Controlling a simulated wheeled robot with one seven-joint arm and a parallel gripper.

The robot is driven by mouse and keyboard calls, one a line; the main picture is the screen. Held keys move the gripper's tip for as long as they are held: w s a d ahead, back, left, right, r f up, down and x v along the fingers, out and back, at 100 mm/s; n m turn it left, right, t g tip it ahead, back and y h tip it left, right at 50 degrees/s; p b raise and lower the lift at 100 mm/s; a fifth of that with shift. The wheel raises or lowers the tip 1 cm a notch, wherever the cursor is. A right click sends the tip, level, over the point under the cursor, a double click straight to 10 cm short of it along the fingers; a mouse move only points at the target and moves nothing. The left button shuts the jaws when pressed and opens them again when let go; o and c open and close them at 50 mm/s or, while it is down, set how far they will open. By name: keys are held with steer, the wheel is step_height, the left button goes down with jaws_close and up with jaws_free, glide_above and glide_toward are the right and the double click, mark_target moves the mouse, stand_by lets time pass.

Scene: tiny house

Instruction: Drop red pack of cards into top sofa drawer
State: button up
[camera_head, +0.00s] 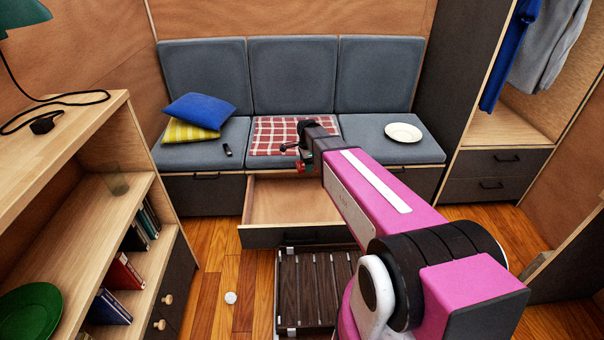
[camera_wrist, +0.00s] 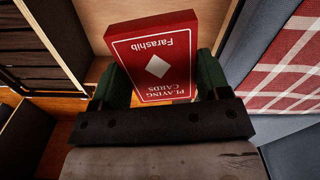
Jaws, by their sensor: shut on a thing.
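A red pack of playing cards (camera_wrist: 158,62) is between the green fingers of my gripper (camera_wrist: 161,75) in the wrist view. My gripper is shut on it, and its white lettering faces the camera. In the head view, my gripper (camera_head: 302,166) is above the back part of the open sofa drawer (camera_head: 290,205), under the middle seat. The pack is small and mostly hidden there. The drawer is pulled out and its visible wooden inside looks empty.
A dark slatted table (camera_head: 310,285) stands just in front of the drawer. A red checked cloth (camera_head: 272,135) covers the middle seat. Cushions (camera_head: 198,112) and a remote (camera_head: 227,149) lie left, a white plate (camera_head: 403,132) right. A shelf (camera_head: 75,140) stands at left.

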step_height(320, 180, down, 12)
steer(key=a+m, duration=0.2)
steer(key=shift+w+r+m, duration=0.2)
steer(key=shift+m, duration=0.1)
stand_by(0.3)
steer(key=o, duration=1)
steer(key=shift+r, duration=0.1)
step_height(320, 180, up, 11)
steer(key=shift+f, duration=0.15)
steer(key=shift+s, duration=0.1)
